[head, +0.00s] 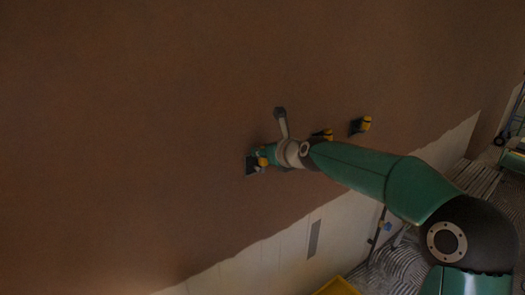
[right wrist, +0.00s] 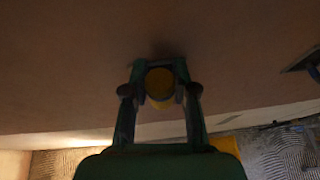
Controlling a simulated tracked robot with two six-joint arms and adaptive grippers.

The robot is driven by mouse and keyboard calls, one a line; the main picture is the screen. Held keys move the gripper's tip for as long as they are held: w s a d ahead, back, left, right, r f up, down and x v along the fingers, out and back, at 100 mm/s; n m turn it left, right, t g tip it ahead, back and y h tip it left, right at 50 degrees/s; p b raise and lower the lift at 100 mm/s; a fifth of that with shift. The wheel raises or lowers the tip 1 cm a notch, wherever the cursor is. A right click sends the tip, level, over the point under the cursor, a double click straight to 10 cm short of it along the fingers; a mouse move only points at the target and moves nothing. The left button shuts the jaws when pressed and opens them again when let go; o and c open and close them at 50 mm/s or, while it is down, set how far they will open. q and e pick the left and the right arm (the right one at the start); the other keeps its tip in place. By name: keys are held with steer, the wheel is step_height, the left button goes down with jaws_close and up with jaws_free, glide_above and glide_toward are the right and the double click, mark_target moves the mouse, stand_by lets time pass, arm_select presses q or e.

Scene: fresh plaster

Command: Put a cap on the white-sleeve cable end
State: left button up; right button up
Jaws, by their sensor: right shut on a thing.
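My right gripper (head: 262,158) is at the brown plaster wall, beside a small dark wall box (head: 251,166). In the right wrist view, my right gripper (right wrist: 159,82) is shut on a yellow cap (right wrist: 159,88), with a finger on each side. The cap's far end faces the wall, and what is behind it is hidden. A small pale piece near the fingertips in the head view may be the white-sleeve cable end; it is too small to tell. My left gripper is not in view.
Two more wall fittings with yellow parts, a nearer one (head: 322,135) and a farther one (head: 361,125), are to the right along the wall. A yellow container (head: 337,287) stands below. The upper left wall is bare.

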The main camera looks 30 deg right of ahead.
steer(key=shift+f, duration=0.2)
stand_by(0.4)
steer(key=shift+f+b, duration=0.3)
steer(key=o, duration=1)
steer(key=shift+s+r, duration=0.1)
steer(key=v, duration=1.1)
steer(key=shift+s, duration=0.4)
